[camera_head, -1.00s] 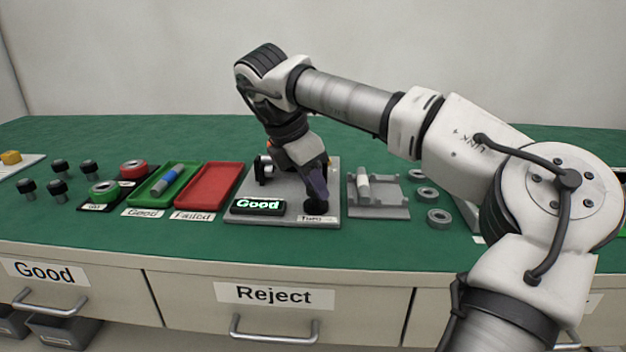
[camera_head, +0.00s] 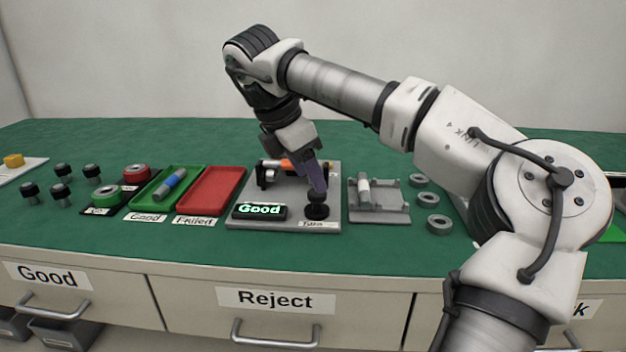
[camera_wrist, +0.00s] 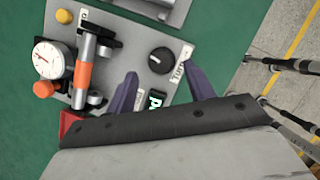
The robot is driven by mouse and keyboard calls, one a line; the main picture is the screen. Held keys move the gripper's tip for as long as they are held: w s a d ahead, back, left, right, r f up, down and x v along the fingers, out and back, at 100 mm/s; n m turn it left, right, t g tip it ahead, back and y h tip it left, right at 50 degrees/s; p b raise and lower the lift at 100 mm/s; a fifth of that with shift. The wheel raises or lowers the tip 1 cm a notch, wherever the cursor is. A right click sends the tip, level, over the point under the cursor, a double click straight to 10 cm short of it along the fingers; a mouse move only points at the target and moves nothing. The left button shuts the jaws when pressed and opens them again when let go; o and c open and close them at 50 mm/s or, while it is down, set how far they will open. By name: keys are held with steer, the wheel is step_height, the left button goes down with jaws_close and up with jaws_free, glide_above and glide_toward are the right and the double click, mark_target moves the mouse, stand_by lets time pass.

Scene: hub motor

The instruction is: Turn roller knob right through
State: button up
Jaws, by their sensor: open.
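The black roller knob (camera_head: 317,207) stands upright at the front right corner of the grey test plate (camera_head: 296,218), beside a small label reading "Turn". In the wrist view the knob (camera_wrist: 160,60) shows a white pointer mark, and it lies ahead of and between my two purple fingers. My gripper (camera_head: 318,188) is just above the knob in the head view, and its fingers are apart with nothing between them. A display (camera_head: 260,210) on the plate reads "Good" in lit green letters. An orange and metal roller part (camera_wrist: 84,68) lies across supports on the plate.
A dial gauge (camera_wrist: 49,60) stands by the roller. Left of the plate are a red tray (camera_head: 212,190) and a green tray (camera_head: 146,199) holding a blue and grey part. A grey fixture (camera_head: 390,214) with a cylinder and several grey rings are to the right.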

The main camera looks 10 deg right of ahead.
steer(key=p+v, duration=0.6)
steer(key=v, duration=0.4)
steer(key=shift+p, duration=0.3)
